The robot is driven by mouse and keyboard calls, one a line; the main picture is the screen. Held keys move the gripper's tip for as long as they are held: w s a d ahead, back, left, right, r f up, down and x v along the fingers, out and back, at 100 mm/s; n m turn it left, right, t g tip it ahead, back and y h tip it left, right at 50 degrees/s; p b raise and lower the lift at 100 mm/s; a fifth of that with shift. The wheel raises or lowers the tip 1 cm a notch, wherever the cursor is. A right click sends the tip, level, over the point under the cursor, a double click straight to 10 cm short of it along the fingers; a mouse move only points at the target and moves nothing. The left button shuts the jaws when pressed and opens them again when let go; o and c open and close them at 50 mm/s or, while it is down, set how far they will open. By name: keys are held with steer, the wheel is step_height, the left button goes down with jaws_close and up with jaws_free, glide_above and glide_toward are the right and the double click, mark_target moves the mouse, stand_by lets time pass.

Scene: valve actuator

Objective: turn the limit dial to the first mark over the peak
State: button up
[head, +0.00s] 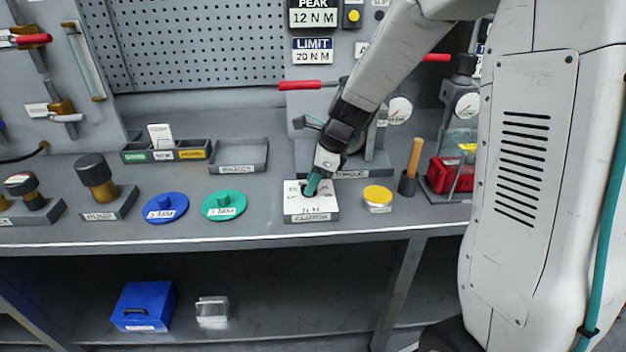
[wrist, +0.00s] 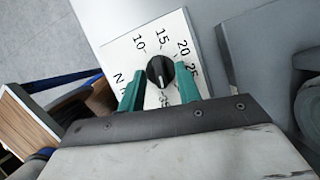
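The limit dial (wrist: 159,69) is a black round knob with a raised grip and a white line on a white plate. The plate reads 10, 15, 20 and 25, with further numbers partly hidden. In the head view the plate (head: 326,205) tops a grey box labelled CLUTCH. My gripper (head: 313,184) points down at the dial. In the wrist view its teal fingers (wrist: 160,80) stand open on either side of the knob, with gaps visible. The peak display (head: 313,14) reads 12 N M.
A yellow-lidded tin (head: 377,196) and a wooden-handled tool in a cup (head: 407,182) stand right of the box. Green (head: 224,204) and blue (head: 165,207) discs lie left. The torque stand with gauge is close behind. The bench's front edge is near.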

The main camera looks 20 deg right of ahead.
steer(key=shift+f, duration=0.1)
jaws_close()
